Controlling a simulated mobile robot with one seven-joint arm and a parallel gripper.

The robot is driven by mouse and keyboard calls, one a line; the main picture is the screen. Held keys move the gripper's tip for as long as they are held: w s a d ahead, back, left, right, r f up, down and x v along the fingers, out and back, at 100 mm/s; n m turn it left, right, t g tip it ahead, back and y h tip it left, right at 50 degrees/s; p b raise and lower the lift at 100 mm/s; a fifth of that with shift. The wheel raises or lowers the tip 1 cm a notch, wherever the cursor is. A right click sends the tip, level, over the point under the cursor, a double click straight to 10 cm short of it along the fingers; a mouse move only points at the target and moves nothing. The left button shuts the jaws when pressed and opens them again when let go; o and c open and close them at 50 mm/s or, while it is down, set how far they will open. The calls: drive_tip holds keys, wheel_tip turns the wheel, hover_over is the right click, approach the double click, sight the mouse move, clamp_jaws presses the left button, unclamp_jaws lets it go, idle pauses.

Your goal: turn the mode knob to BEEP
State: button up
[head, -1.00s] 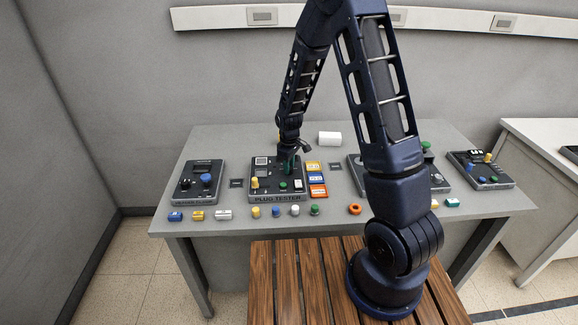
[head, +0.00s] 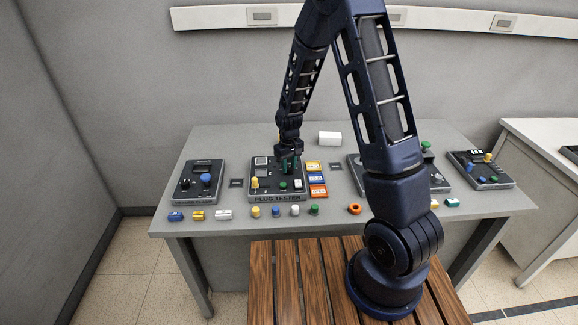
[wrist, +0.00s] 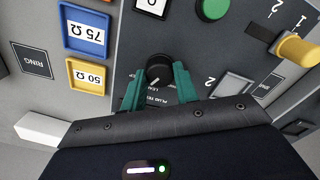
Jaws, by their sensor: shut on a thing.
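The plug tester (head: 262,192) is a dark box on the table, left of centre in the head view. In the wrist view its black round knob (wrist: 159,70) has a white pointer line and sits between the two green fingers of my gripper (wrist: 159,88). My gripper (head: 289,167) is shut on this knob from above. Part of the lettering around the knob shows upside down in the wrist view, but the fingers hide much of it, and I cannot read a BEEP mark.
A green button (wrist: 212,8) and a yellow knob (wrist: 298,50) stand on the same panel. Blue (wrist: 86,30) and yellow (wrist: 89,77) ohm-labelled blocks lie beside the tester. Several coloured caps line the table's front. A white cylinder (head: 329,139) lies behind.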

sight(289, 167)
drive_tip(key=shift+m, duration=1.2)
drive_tip(key=shift+w+m, duration=0.1)
drive_tip(key=shift+m, duration=0.2)
drive_tip(key=o, duration=1)
wheel_tip(289, 167, up, 11)
drive_tip(key=shift+f, duration=0.1)
